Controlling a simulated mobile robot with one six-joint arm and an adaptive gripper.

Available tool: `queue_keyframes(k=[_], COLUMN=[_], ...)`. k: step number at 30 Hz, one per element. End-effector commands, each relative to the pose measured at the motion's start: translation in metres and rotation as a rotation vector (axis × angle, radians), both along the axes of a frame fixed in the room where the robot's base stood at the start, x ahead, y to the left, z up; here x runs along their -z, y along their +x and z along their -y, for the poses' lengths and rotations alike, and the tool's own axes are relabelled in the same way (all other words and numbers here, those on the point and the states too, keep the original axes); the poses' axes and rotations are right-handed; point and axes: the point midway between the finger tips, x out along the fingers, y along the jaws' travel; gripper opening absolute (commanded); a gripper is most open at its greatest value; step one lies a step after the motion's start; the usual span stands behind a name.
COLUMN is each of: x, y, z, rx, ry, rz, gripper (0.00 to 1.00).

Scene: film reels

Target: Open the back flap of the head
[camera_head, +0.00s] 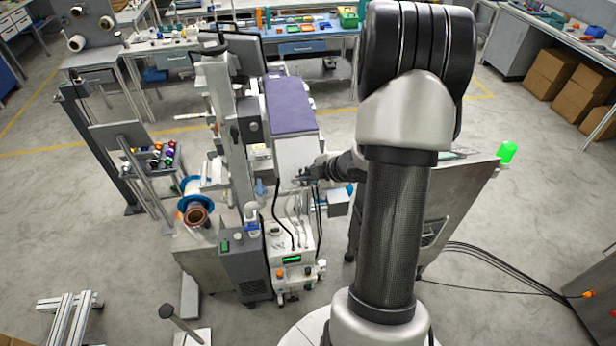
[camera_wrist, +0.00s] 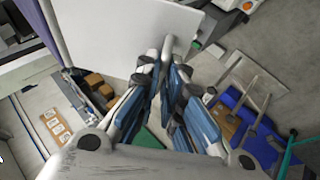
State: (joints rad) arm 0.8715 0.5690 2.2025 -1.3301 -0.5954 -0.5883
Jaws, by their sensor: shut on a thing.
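The head is the tall machine part with a purple top (camera_head: 290,103). A plain white panel below the purple top looks like its back flap (camera_head: 296,155). In the wrist view the flap (camera_wrist: 110,35) fills the upper left as a flat white sheet. My gripper (camera_head: 303,178) is at the lower right edge of the flap. The exact contact is partly hidden by the fingertips, and the flap's hinge cannot be made out.
A reel with a blue rim (camera_head: 194,205) is at left. A slanted metal panel (camera_head: 455,205) stands behind my arm at right.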

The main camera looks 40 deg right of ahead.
Motion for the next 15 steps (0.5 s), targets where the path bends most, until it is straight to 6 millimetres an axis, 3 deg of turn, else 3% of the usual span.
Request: queue_keyframes(k=[8,9,15], x=[-0.0061,-0.0061,-0.0051], y=[0.0049,0.0048,0.0042], z=[0.0034,0.0034,0.0027], rx=[0.002,0.002,0.001], ry=[-0.007,-0.007,-0.005], rz=[0.016,0.016,0.013], gripper=[0.00,0.10,0.23])
